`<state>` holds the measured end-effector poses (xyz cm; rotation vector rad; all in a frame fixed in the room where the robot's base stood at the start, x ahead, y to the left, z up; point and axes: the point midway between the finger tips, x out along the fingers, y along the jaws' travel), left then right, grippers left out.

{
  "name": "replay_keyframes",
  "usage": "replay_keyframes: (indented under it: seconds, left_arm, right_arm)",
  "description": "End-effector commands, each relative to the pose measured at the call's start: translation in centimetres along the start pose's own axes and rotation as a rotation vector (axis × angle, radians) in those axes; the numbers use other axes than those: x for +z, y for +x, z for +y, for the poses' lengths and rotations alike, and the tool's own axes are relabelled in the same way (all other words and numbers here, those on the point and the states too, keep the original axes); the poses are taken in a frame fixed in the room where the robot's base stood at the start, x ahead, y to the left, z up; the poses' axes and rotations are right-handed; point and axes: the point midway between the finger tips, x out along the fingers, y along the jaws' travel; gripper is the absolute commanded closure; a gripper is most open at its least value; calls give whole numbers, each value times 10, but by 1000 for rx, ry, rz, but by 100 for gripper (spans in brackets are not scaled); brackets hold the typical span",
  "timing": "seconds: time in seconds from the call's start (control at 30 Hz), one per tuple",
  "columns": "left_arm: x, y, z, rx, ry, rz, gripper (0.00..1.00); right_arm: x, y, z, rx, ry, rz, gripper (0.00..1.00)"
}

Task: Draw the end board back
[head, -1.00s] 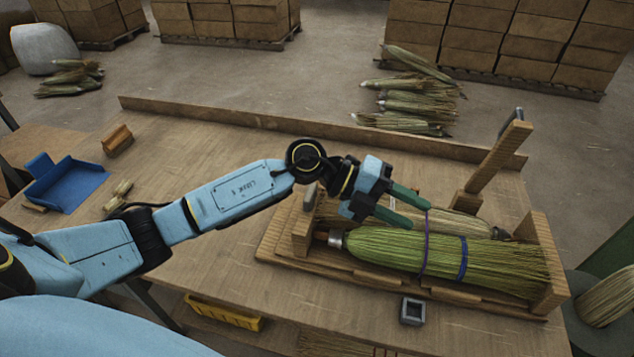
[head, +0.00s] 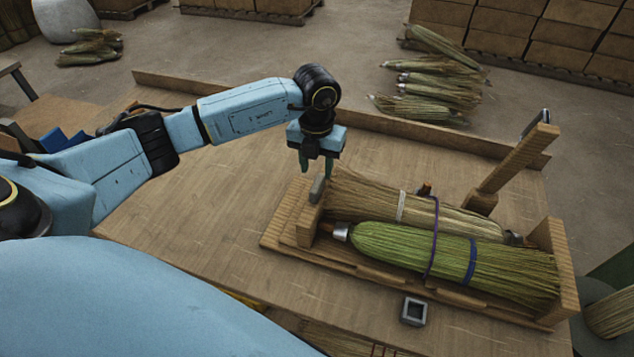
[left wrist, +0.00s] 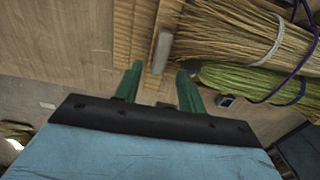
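The wooden end board (head: 307,222) stands upright at the left end of the wooden jig (head: 275,235), with a grey grip piece (head: 317,188) on top. My left gripper (head: 317,170) points down just above this grip piece. In the left wrist view my green fingers (left wrist: 158,84) are apart and empty, and the grey grip piece (left wrist: 162,50) lies ahead of the gap between them. I cannot tell if they touch it. A green broom (head: 400,246) and a tan broom (head: 365,198) lie side by side in the jig. My right gripper is not in view.
A fixed board (head: 552,262) closes the jig's right end, and a wooden lever (head: 515,160) rises behind it. A purple cord (head: 434,235) and a blue band (head: 472,262) cross the brooms. A small grey square block (head: 414,310) sits in front. The table left of the jig is clear.

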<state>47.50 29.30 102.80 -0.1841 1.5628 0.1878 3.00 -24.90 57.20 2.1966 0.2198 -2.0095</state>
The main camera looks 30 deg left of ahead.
Motion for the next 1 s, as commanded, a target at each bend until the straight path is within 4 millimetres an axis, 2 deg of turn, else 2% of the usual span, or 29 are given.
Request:
replay_keyframes:
  seconds: [0.1,0.3,0.5,0.77,1.0]
  left_arm:
    - [-1,26,0,0,-2,4,60]
    - [0,55,-1,-2,-1,2,60]
    - [0,67,-1,-2,1,0,60]
    - [0,68,-1,-3,1,0,60]
    - [0,67,-1,-3,1,0,91]
  right_arm:
    - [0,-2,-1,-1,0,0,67]
    - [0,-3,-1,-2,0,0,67]
    - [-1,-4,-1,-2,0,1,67]
    - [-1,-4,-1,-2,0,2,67]
    - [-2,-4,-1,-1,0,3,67]
